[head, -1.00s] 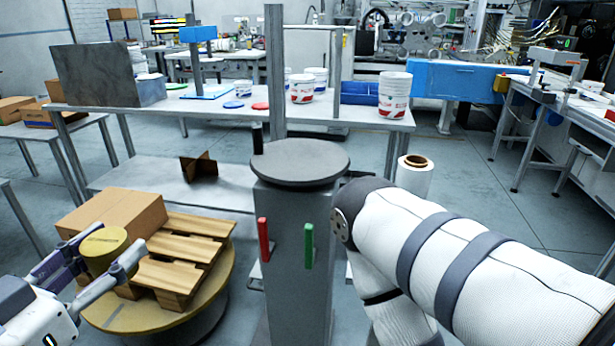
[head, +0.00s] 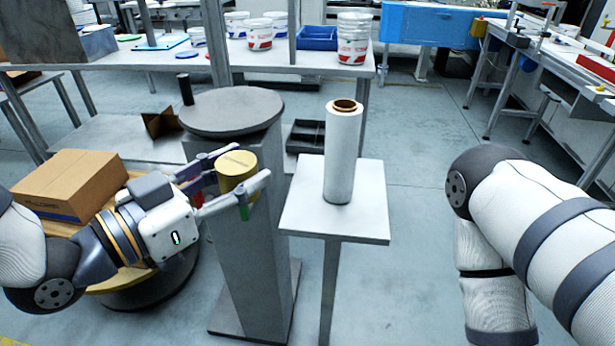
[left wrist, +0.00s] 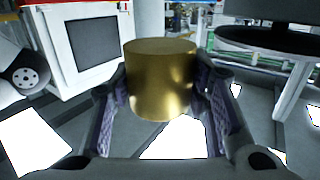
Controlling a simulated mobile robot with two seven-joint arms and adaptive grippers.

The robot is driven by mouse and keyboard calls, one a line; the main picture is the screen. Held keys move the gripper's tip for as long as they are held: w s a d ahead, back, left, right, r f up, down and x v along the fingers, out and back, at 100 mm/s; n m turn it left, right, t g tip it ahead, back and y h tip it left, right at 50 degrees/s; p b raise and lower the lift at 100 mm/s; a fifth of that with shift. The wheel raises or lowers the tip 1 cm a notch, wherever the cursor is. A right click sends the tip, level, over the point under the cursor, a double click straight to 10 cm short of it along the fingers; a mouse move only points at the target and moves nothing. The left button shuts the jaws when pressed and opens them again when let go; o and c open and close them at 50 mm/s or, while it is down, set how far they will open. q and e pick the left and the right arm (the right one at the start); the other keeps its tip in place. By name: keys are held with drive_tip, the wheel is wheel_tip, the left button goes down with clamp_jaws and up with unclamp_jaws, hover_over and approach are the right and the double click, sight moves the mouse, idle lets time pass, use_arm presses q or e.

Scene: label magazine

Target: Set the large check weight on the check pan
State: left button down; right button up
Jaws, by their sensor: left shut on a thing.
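The large check weight is a brass-coloured cylinder (head: 237,168). My left gripper (head: 232,182) is shut on it, with a finger on each side. The weight also shows upright between the fingers in the left wrist view (left wrist: 161,80). The round dark grey pan (head: 231,108) tops a grey pedestal and looks empty. The gripper and weight appear in front of the pedestal, below the pan's top in the head view; I cannot tell the exact gap. The pan's dark disc seems to show at upper right in the left wrist view (left wrist: 270,38). My right gripper is out of view.
A small white stand (head: 320,222) with an upright film roll (head: 342,150) is right of the pedestal. A cardboard box (head: 72,184) sits at left behind my arm. A long table (head: 290,72) with tubs stands behind. Floor between stand and right arm is clear.

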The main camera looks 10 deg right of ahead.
use_arm(q)
drive_tip(key=w+d+f+b, duration=0.2)
drive_tip(key=w+d+f, duration=0.2)
drive_tip(key=w+d, duration=0.2)
hover_over(305, 207)
drive_tip(key=f, duration=0.5)
drive_tip(key=shift+s+a+b, duration=0.15)
drive_tip(key=shift+a+b, duration=0.05)
drive_tip(key=shift+b, duration=0.2)
drive_tip(key=f, duration=0.4)
drive_tip(key=shift+w+d+b, duration=0.25)
drive_tip(key=shift+b, duration=0.1)
drive_tip(key=shift+r, duration=0.15)
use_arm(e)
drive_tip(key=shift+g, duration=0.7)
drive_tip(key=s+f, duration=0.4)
use_arm(q)
drive_tip(key=c, duration=0.9)
unclamp_jaws()
drive_tip(key=shift+s+f, duration=0.1)
drive_tip(key=shift+f, duration=0.2)
